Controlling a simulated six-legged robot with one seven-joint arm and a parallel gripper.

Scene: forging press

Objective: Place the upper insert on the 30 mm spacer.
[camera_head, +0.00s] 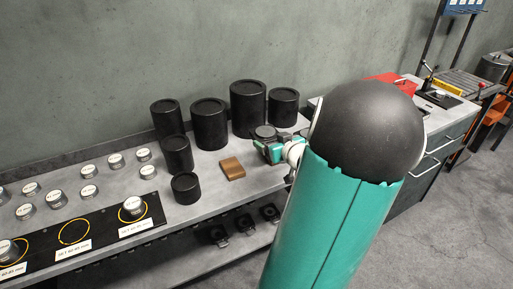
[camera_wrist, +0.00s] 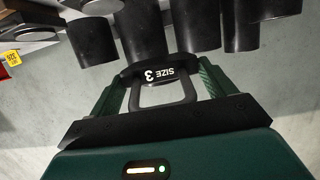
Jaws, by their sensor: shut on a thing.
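My gripper (camera_head: 268,143) is shut on a dark piece (camera_head: 264,132) above the bench, near the brown block. In the wrist view the fingers (camera_wrist: 168,85) hold this piece by a loop-shaped handle (camera_wrist: 165,92) with a white "SIZE 3" mark. No reading names it as the upper insert. Black cylinders of different heights stand on the bench: a tall one (camera_head: 248,108), a wide one (camera_head: 209,124), a mid-height one (camera_head: 177,153) and a short one (camera_head: 185,187). None shows a readable 30 mm mark, so I cannot tell which is the spacer.
A brown block (camera_head: 232,168) lies on the grey bench (camera_head: 215,192). Several small silver discs (camera_head: 88,193) and a black labelled panel (camera_head: 105,232) are at left. Dark pieces (camera_head: 243,222) sit on the lower shelf. A red box (camera_head: 385,80) stands on the cabinet at right.

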